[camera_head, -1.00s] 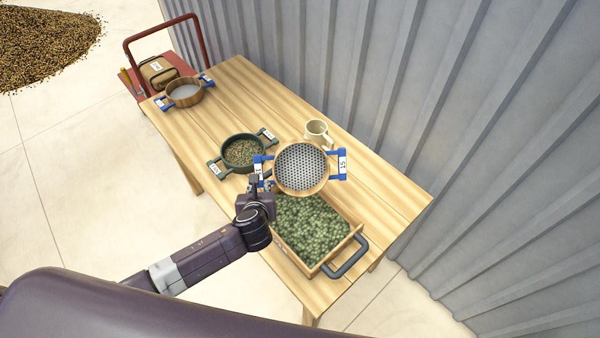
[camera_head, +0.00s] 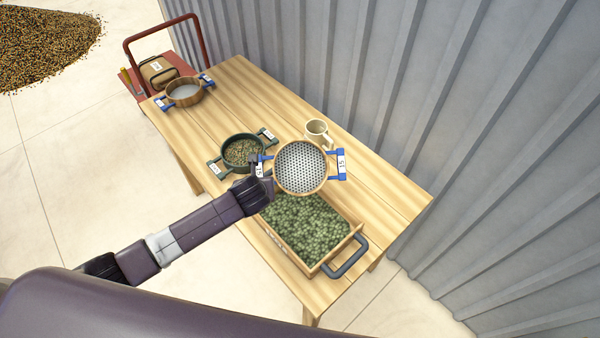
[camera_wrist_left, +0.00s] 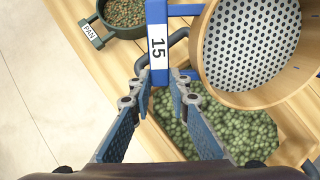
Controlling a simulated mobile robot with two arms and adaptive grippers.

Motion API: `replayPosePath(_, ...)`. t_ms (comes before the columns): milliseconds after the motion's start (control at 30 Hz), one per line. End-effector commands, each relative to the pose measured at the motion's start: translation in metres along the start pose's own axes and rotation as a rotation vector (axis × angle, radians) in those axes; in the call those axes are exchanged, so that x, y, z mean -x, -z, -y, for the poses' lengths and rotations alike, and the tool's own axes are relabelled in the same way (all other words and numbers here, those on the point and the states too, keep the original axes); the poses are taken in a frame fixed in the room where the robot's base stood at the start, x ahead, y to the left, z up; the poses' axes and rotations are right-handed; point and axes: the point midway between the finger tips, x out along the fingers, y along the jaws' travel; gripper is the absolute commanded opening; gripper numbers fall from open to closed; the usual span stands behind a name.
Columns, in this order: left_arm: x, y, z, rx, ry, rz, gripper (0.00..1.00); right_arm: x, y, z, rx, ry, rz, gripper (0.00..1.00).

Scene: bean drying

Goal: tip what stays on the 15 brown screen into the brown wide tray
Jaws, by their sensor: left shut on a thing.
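The 15 brown screen (camera_head: 300,167) is a round wooden sieve with a perforated metal sheet and blue handles labelled 15. It is held above the table near the far end of the wide tray, and its mesh looks bare. My left gripper (camera_head: 266,178) is shut on its left blue handle; the wrist view shows the fingers (camera_wrist_left: 160,85) at the handle by the 15 label, with the screen (camera_wrist_left: 215,85) tilted. The brown wide tray (camera_head: 351,234) is a wooden box full of green beans with a dark handle; it also shows below in the wrist view (camera_wrist_left: 295,150). My right gripper is not in view.
A green pan (camera_head: 226,166) of mixed beans stands left of the screen, and a cream mug (camera_head: 318,131) behind it. Another brown screen (camera_head: 183,101) sits at the table's far end. A red cart (camera_head: 128,82) with a sack (camera_head: 158,72) stands beyond. A corrugated wall borders the right.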

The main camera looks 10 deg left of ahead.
Motion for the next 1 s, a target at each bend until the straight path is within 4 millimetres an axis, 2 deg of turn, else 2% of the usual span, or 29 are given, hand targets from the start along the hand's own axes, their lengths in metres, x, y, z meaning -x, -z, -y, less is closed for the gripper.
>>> replayPosePath(167,-0.0006,-0.0046,0.0003,0.002,0.001,-0.028,0.0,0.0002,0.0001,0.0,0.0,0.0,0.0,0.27)
replayPosePath(500,-0.0044,-0.0052,0.0003,0.004,0.001,-0.246,0.0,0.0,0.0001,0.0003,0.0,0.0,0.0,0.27)
replayPosePath(867,-0.0047,-0.0059,0.0005,0.005,0.002,-0.273,0.0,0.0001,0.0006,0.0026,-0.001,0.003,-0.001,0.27)
replayPosePath(1000,-0.0072,-0.0077,0.0005,0.009,0.001,-0.377,0.0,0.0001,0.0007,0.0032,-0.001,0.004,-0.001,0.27)
